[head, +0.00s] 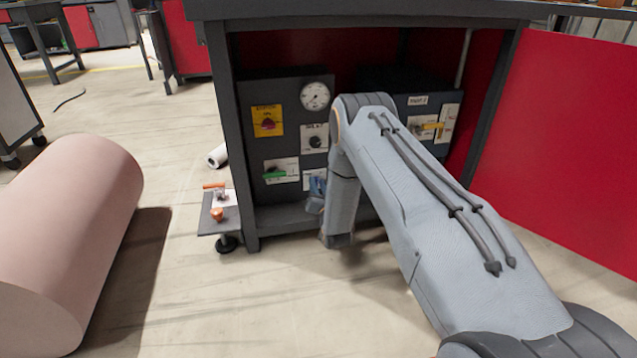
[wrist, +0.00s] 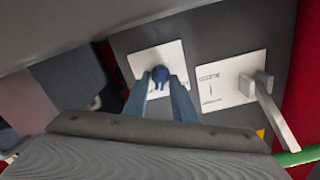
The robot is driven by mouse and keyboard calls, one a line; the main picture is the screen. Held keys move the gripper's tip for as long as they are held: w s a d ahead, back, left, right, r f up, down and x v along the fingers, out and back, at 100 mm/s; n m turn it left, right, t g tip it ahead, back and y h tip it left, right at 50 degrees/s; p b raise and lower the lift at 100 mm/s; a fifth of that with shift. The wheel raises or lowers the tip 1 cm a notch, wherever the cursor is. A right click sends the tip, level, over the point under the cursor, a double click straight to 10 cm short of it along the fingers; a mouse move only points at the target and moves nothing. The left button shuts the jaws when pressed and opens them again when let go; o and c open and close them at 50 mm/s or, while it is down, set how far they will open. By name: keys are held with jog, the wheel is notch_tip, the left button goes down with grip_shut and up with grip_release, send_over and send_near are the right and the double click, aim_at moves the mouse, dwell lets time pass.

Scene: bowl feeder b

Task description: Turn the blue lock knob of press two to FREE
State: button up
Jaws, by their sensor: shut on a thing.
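In the wrist view the blue knob (wrist: 160,73) stands on a white plate (wrist: 140,63) on a dark grey panel. My gripper (wrist: 160,80) is shut on the knob, with one blue-grey finger at each side. Some lettering at the plate's lower edge is partly hidden by the fingers, and I cannot read the knob's setting. In the head view my gripper (head: 317,187) is at the lower right of the left dark panel (head: 285,95), largely behind my wrist. The knob cannot be made out there. The right unit carries a small label (head: 418,100) that is hard to read.
A grey lever (wrist: 270,105) on a white plate is right of the knob in the wrist view. A green lever (head: 275,175), a gauge (head: 315,96) and a yellow label (head: 267,121) are on the left panel. A red door (head: 570,140) stands open at right.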

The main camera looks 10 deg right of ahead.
jog(key=n+p, duration=0.3)
jog(key=n, duration=0.3)
jog(key=shift+a+r+p, duration=0.1)
jog(key=shift+a+p, duration=0.05)
jog(key=shift+p, duration=0.15)
jog(key=n+p, duration=0.1)
jog(key=n, duration=0.3)
jog(key=shift+a, duration=0.1)
jog(key=shift+f+n+p, duration=0.2)
jog(key=shift+n+p, duration=0.55)
jog(key=shift+n, duration=1.05)
jog(key=o, duration=0.7)
jog(key=shift+a, duration=0.1)
jog(key=shift+s, duration=0.1)
jog(key=shift+s+p, duration=1.8)
jog(key=shift+s, duration=2.05)
